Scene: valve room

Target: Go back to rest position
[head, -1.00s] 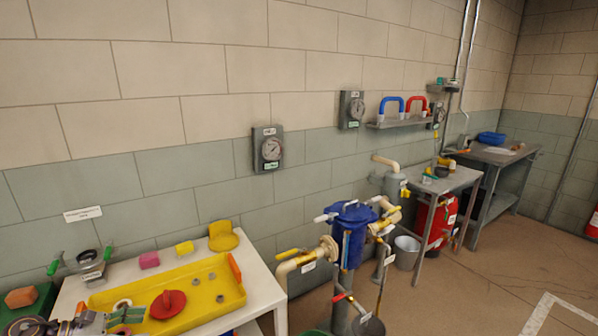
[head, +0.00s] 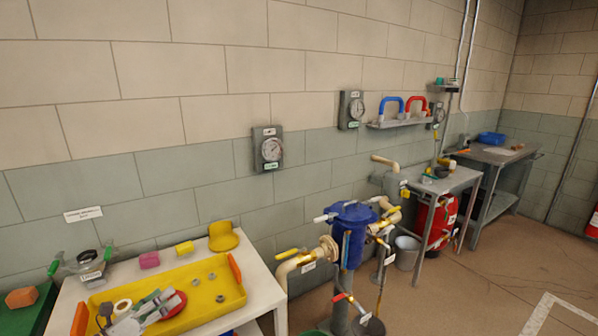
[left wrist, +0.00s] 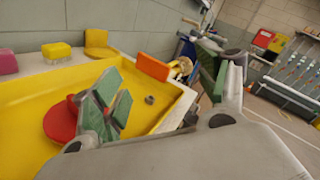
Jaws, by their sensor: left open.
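My left gripper (head: 152,306) is open and empty. In the head view it is over the near left part of the yellow tray (head: 205,309), in front of the red round piece (head: 176,299) and partly covering it. In the left wrist view the two green-padded fingers of the gripper (left wrist: 165,85) stand wide apart, with nothing between them. The red round piece (left wrist: 60,122) is behind the left finger there. I cannot tell the height of the gripper above the tray. My right gripper is not in view.
The tray has orange handles (head: 235,268) and holds small grey nuts and a pale ring (head: 122,306). It lies on a white table (head: 265,292) with pink and yellow blocks behind it. A blue-topped filter vessel with pipes (head: 352,228) stands right of the table. Floor is free farther right.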

